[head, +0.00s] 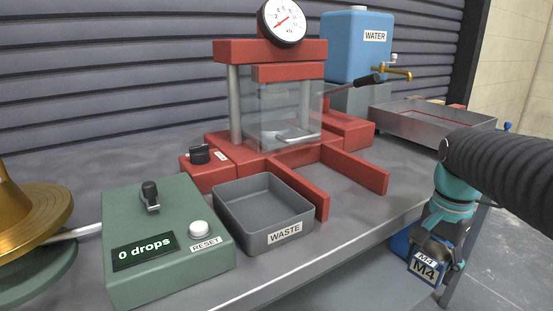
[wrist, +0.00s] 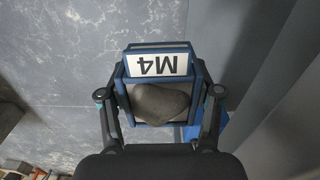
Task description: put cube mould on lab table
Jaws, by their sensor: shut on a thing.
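The cube mould (head: 424,268) is a dark blue box with a white M4 label. In the wrist view the mould (wrist: 160,72) is held between both fingers, label at its far side, with a grey lump of material inside. My gripper (head: 436,245) is shut on it; the gripper also shows in the wrist view (wrist: 160,100). The lab table (head: 352,207) is the grey surface across the head view. The mould appears at the right, in front of the table's front edge. Its height against the tabletop is hard to tell.
On the table stand a green drop counter (head: 165,240), a grey WASTE tray (head: 262,213), a red press (head: 270,60), a blue WATER tank (head: 357,45) and a metal tray (head: 430,128). Bare tabletop lies right of the press's red legs. A blue object (head: 399,244) shows behind the mould.

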